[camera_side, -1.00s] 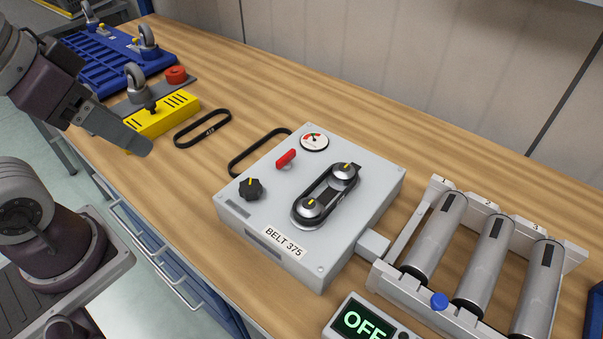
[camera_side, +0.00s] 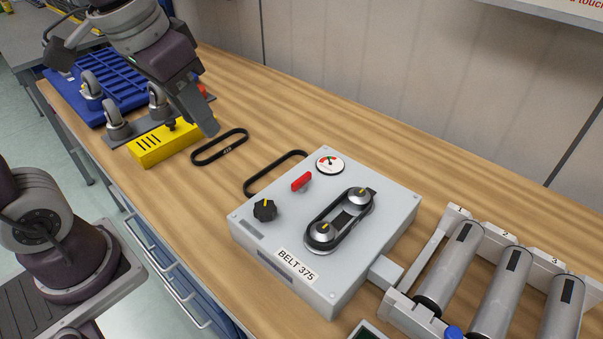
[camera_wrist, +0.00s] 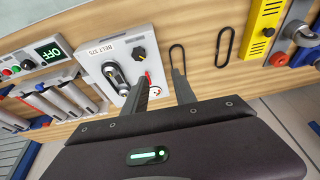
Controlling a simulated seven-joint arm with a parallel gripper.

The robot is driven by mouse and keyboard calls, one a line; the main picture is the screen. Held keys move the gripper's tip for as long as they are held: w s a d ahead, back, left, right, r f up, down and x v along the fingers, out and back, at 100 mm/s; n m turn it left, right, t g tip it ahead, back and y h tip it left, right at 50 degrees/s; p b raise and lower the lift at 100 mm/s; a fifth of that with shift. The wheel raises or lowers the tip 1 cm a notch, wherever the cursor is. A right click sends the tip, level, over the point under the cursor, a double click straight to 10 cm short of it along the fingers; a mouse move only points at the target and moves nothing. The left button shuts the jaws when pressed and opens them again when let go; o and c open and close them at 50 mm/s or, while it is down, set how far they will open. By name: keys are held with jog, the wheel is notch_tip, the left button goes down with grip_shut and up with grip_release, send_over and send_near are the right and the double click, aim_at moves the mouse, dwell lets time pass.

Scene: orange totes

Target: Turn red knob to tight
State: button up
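The red knob (camera_side: 301,181) is a small red bar handle on top of a grey box (camera_side: 262,234) labelled BELT 375. It sits between a black knob (camera_side: 265,210) and a round gauge (camera_side: 330,165). In the wrist view the red knob (camera_wrist: 148,77) shows close beside the left finger, partly hidden. My gripper (camera_side: 208,128) is in the air left of the box, above the back of the bench and apart from the knob. In the wrist view its two fingers (camera_wrist: 160,76) stand apart with nothing between them.
Loose black belts (camera_side: 220,147) lie left of the box. A roller frame (camera_side: 500,270) adjoins the box at right. Bare wood lies behind the box.

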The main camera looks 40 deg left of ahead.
jog(key=w+d+f+g, duration=0.1)
jog(key=w+f, duration=0.1)
jog(key=w, duration=0.4)
jog(key=g, duration=0.3)
send_over(302, 178)
notch_tip(302, 178, down, 10)
jog(key=shift+f, duration=0.25)
notch_tip(302, 178, down, 6)
jog(key=shift+r, duration=0.15)
jog(key=shift+f, duration=0.4)
grip_shut()
